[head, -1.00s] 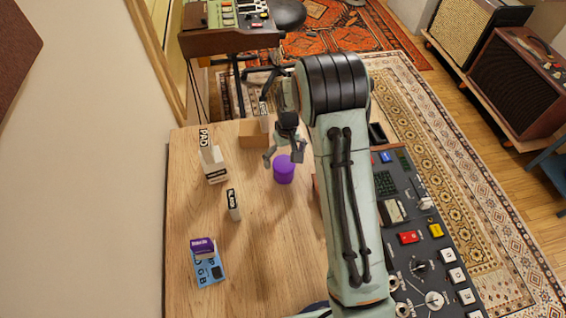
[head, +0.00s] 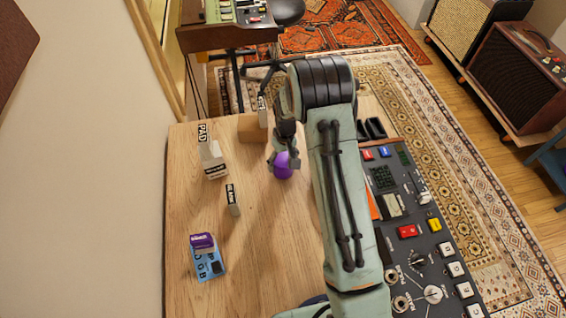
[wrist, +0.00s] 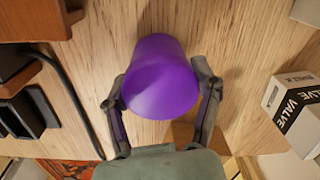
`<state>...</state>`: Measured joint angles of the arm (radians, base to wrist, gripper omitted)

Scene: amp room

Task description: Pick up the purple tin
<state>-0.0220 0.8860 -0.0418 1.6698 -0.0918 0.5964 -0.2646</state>
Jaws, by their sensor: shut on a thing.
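The purple tin (head: 283,168) is on the wooden table, partly hidden by my gripper in the head view. In the wrist view the tin (wrist: 160,77) fills the middle between the two fingers. My gripper (wrist: 163,100) is shut on the tin, with one finger against each side. My gripper also shows in the head view (head: 283,153), at the tin's upper side. I cannot tell whether the tin rests on the table or is just off it.
A PAD-labelled box (head: 213,160), a small labelled box (head: 233,200) and a blue card with a purple box (head: 208,262) stand to the left. A wooden block (head: 252,128) is behind. A control panel (head: 415,215) lies at right. The table's front middle is clear.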

